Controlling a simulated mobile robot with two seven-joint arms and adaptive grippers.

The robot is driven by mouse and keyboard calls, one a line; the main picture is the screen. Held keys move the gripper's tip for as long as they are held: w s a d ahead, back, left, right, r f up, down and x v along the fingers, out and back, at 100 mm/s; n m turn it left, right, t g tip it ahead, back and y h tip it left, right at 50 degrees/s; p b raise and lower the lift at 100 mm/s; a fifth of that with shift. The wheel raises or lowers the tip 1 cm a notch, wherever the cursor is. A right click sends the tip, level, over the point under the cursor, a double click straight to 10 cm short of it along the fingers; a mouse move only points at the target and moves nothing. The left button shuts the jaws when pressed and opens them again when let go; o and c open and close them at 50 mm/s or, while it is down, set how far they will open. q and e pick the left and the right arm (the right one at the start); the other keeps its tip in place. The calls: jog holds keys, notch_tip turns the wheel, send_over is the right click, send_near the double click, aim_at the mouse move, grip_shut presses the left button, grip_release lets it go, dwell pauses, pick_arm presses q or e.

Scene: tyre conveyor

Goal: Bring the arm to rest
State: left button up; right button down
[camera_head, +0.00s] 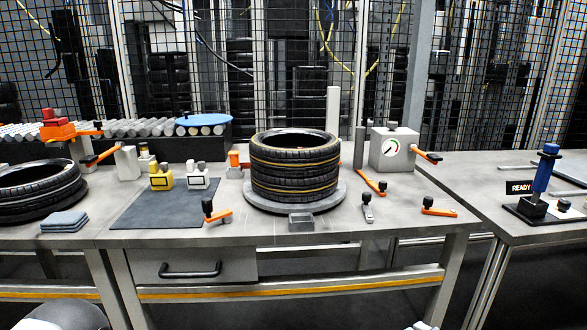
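Neither of my grippers shows in the head view, so I cannot see whether they are open or shut or hold anything. A stack of black tyres (295,175) with thin yellow lines stands on a round grey plate (334,203) at the middle of the workbench (140,229). Nothing of mine touches the stack in this view. Only small rounded grey and pale parts, likely mine, show at the bottom edge.
More tyres (38,190) lie at the left. A dark mat (150,208) holds a yellow block (161,178) and a grey block (198,177). A gauge box (392,152) stands right of the stack.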

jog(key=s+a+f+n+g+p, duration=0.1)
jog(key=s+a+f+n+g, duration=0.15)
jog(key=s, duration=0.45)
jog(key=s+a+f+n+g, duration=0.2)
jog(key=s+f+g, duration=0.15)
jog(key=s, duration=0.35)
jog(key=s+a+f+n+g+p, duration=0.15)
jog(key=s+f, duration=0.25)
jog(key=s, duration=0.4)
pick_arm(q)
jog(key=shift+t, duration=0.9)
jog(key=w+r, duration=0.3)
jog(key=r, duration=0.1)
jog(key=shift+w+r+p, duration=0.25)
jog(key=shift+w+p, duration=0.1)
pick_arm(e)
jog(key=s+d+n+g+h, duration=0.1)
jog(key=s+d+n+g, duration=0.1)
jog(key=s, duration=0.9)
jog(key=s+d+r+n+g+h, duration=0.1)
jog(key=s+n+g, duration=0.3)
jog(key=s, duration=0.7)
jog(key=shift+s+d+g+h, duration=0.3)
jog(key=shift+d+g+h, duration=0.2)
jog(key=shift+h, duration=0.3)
